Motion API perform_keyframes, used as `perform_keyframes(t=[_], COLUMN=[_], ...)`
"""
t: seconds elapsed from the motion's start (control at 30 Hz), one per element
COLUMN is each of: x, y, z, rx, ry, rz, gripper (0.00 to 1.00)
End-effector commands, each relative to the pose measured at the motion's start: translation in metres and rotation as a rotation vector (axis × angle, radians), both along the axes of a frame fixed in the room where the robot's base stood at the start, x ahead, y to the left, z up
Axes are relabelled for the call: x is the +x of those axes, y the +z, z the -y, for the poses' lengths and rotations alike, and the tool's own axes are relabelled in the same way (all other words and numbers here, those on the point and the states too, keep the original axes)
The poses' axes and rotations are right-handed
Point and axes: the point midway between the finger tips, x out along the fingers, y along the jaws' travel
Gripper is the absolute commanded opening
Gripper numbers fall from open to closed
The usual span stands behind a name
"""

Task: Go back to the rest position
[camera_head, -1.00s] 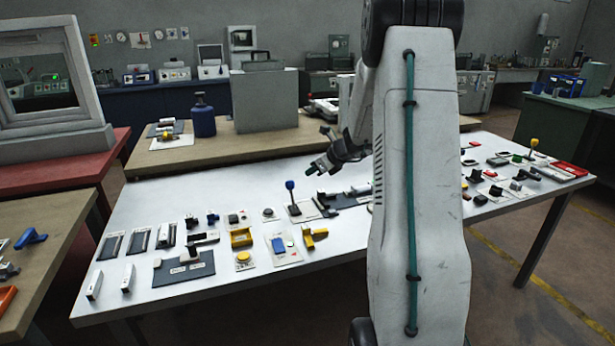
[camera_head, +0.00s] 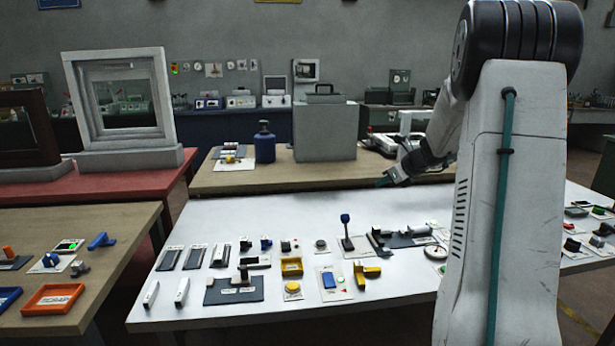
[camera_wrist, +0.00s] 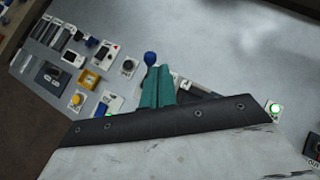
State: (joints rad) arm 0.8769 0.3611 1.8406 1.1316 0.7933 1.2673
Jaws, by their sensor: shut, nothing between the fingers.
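My gripper (camera_head: 384,182) is held in the air above the far side of the white table (camera_head: 250,215), to the left of my arm's white link. In the wrist view the two teal fingers (camera_wrist: 158,86) are side by side and shut, with nothing between them. The right part of the white table is hidden behind my arm.
Switches, buttons and small blocks cover the white table. A yellow bracket (camera_head: 366,274) lies near its front. A grey box (camera_head: 325,130) and a blue bottle (camera_head: 264,145) stand on the wooden table behind. A framed window (camera_head: 122,100) stands on the red table at left.

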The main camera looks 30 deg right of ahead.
Motion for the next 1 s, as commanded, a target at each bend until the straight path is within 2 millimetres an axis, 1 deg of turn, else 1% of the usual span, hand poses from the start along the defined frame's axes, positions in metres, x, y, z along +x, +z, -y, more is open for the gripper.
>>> perform_keyframes(t=[0.2,0.3,0.37,0.4,0.47,0.5,0.57,0.6,0.67,0.7,0.77,0.8,0.87,0.9,0.97,1.0], x=[0.000,-0.001,-0.007,-0.015,-0.031,-0.041,-0.054,-0.062,-0.076,-0.086,-0.103,-0.116,-0.137,-0.152,-0.175,-0.191], y=[0.000,-0.001,-0.009,-0.019,-0.027,-0.027,-0.024,-0.021,-0.017,-0.012,-0.006,-0.001,0.006,0.010,0.015,0.018], z=[0.000,-0.003,-0.010,-0.019,-0.037,-0.055,-0.084,-0.103,-0.134,-0.155,-0.187,-0.208,-0.238,-0.258,-0.284,-0.299], rx=[-0.010,-0.057,-0.105,-0.139,-0.204,-0.254,-0.324,-0.369,-0.436,-0.481,-0.547,-0.594,-0.662,-0.705,-0.769,-0.809], ry=[0.009,0.070,0.154,0.228,0.366,0.473,0.628,0.731,0.889,1.000,1.166,1.283,1.457,1.573,1.740,1.846], rz=[0.002,0.006,-0.009,-0.028,-0.054,-0.066,-0.079,-0.083,-0.087,-0.088,-0.085,-0.083,-0.075,-0.070,-0.060,-0.054], gripper=[0.00,0.00,0.00,0.00,0.00,0.00,0.00,0.00,0.00,0.00,0.00,0.00,0.00,0.00,0.00,0.00])
